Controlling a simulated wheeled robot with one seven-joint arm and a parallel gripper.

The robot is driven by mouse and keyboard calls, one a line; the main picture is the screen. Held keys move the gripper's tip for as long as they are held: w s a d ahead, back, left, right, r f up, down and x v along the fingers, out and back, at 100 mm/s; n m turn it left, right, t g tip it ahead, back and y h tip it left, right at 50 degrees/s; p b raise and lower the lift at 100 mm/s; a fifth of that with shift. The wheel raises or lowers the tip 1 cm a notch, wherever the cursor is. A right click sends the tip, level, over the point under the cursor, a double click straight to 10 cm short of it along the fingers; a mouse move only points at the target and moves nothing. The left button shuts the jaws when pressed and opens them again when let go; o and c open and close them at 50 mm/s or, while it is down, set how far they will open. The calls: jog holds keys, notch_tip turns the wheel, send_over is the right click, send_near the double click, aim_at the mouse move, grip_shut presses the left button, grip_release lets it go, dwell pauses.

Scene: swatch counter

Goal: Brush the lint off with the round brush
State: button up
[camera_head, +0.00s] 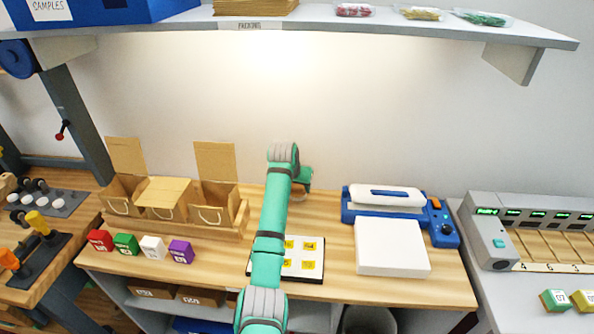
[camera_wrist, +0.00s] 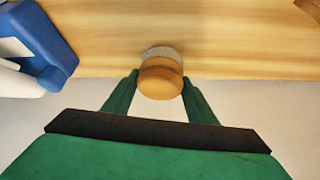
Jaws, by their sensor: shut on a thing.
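My gripper (camera_wrist: 160,88) is shut on the round brush (camera_wrist: 160,80) in the wrist view. The brush has a rounded tan wooden knob, with a greyish band showing beyond it. Wood counter lies behind the brush in that view, and I cannot tell whether the two touch. In the head view my gripper (camera_head: 305,177) is at the back of the counter, near the wall, and my arm hides most of it. A white board (camera_head: 318,272) with yellow labelled swatches (camera_head: 309,245) lies on the counter, partly behind my arm. I cannot make out any lint.
A blue-and-white machine (camera_head: 433,224) stands right of the board, with a white slab (camera_head: 392,247) before it. Open cardboard boxes (camera_head: 163,198) and coloured blocks (camera_head: 126,244) stand left. A shelf (camera_head: 380,25) overhangs the back. Bare counter (camera_head: 222,262) shows left of my arm.

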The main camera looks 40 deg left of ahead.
jog(key=shift+s+r, duration=0.1)
jog(key=shift+r, duration=3.15)
